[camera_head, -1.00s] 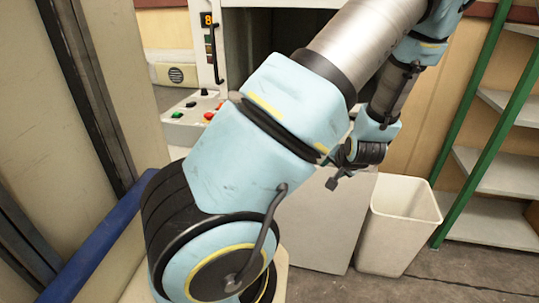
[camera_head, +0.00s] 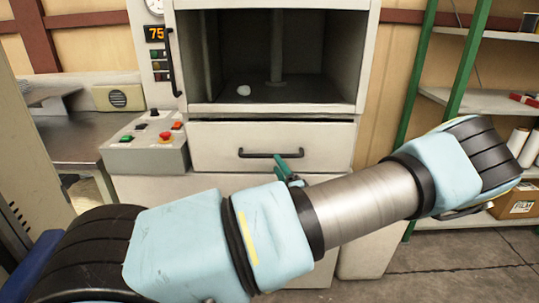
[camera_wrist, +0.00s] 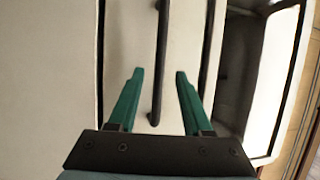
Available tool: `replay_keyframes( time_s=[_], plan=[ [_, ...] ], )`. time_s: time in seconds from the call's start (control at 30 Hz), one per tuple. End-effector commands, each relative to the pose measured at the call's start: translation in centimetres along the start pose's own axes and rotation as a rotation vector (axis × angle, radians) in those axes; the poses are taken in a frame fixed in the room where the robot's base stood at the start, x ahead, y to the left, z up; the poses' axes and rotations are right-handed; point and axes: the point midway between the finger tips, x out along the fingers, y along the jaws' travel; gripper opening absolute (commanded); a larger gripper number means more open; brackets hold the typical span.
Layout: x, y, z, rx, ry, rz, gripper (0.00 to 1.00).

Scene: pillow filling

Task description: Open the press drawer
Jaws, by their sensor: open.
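The press (camera_head: 188,60) is a pale cabinet with a dark open chamber. Its drawer (camera_head: 222,141) sits below the chamber and is closed, its front flush with the cabinet. A dark bar handle (camera_head: 262,154) runs across the drawer front. My gripper (camera_head: 285,168) is at the right end of that handle, partly hidden behind my arm. In the wrist view my green fingers (camera_wrist: 159,76) are open, with the handle (camera_wrist: 157,50) running between them, roughly parallel to them in the picture. I cannot tell whether the fingertips reach past the bar.
A control box (camera_head: 147,150) with coloured buttons stands left of the drawer. A small white lump (camera_head: 244,90) lies in the chamber. A metal table (camera_head: 75,143) is at left. Green-framed shelves (camera_head: 470,98) with several items stand at right.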

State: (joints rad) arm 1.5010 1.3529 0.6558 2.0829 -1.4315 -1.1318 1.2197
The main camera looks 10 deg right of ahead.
Motion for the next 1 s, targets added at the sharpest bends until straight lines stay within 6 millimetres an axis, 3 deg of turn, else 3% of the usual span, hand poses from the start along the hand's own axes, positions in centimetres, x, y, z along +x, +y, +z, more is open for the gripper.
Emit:
replay_keyframes(
  time_s=[0.1, 0.3, 0.73, 1.0],
  plan=[
    [2.4, -0.2, 0.1, 0.0, -0.002, 0.0, 0.5],
    [5.1, -0.1, 0.0, 0.0, -0.001, 0.002, 0.5],
    [6.0, 0.1, 0.0, -0.001, -0.001, 0.003, 0.5],
    [6.0, 0.1, 0.0, -0.001, 0.0, 0.003, 0.2]
  ],
)
